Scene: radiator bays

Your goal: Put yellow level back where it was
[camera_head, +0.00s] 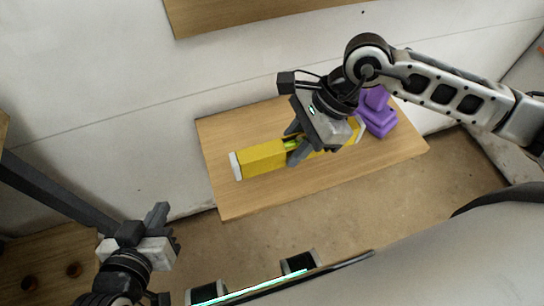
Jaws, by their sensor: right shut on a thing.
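The yellow level (263,158) is a long yellow bar with white end caps and a green vial near its middle. It lies along a wooden shelf (237,200), or just above it; I cannot tell whether it touches. My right gripper (292,150) is shut on the level around its middle, by the vial. The gripper and wrist hide part of the level's right half. My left gripper (162,229) is at the lower left, away from the level and empty; its fingers look apart.
A purple stepped object (377,114) stands on the shelf's right part, close to the level's right end. Another wooden board (250,12) is on the wall above. A wooden surface with dark round holes (50,277) is at the lower left. The shelf's front strip is clear.

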